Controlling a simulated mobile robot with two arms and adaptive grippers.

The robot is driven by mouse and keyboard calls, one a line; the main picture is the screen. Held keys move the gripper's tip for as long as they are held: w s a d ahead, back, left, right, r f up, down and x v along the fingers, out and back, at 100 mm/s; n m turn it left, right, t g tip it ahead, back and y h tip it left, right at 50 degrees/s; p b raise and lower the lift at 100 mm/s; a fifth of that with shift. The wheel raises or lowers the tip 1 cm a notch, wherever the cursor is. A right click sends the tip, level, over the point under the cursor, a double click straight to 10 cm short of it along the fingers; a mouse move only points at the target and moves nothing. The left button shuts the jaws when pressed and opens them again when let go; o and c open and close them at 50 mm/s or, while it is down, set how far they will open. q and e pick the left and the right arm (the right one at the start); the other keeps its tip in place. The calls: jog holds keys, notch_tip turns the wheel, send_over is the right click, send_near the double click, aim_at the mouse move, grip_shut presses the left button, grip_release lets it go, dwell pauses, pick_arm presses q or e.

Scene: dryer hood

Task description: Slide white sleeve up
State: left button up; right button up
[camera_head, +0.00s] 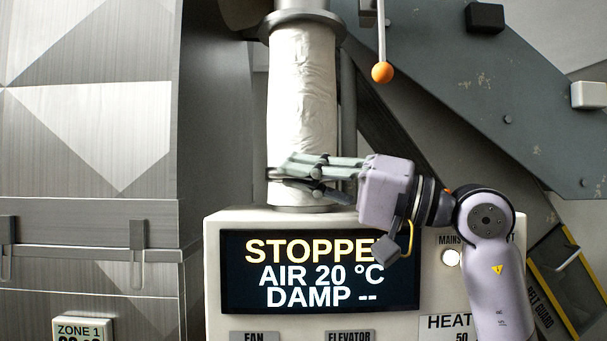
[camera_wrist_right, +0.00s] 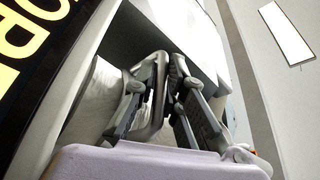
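The white sleeve (camera_head: 303,95) is a wrinkled, upright cloth tube around a vertical duct above the control box. Its upper end reaches the grey flange (camera_head: 300,20). My right gripper (camera_head: 285,170) lies sideways across the front of the sleeve's lower part, its fingers pointing left and hiding part of it. In the right wrist view the fingertips (camera_wrist_right: 170,62) look close together, with pale material (camera_wrist_right: 92,100) beside the left finger. I cannot tell whether they pinch cloth. My left gripper is not in view.
The control box (camera_head: 212,270) with a screen reading "STOPPED" stands just below the gripper. An orange ball on a rod (camera_head: 382,72) hangs right of the sleeve. A sloping grey beam (camera_head: 470,80) fills the upper right. Metal panelling (camera_head: 90,130) stands left.

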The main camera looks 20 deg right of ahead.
aim_at(304, 82)
grip_shut()
dwell(0.3)
notch_tip(304, 82, up, 13)
jog(key=p, duration=0.8)
jog(key=shift+p, duration=0.4)
jog(key=o, duration=0.5)
grip_release()
jog(key=shift+f, duration=0.1)
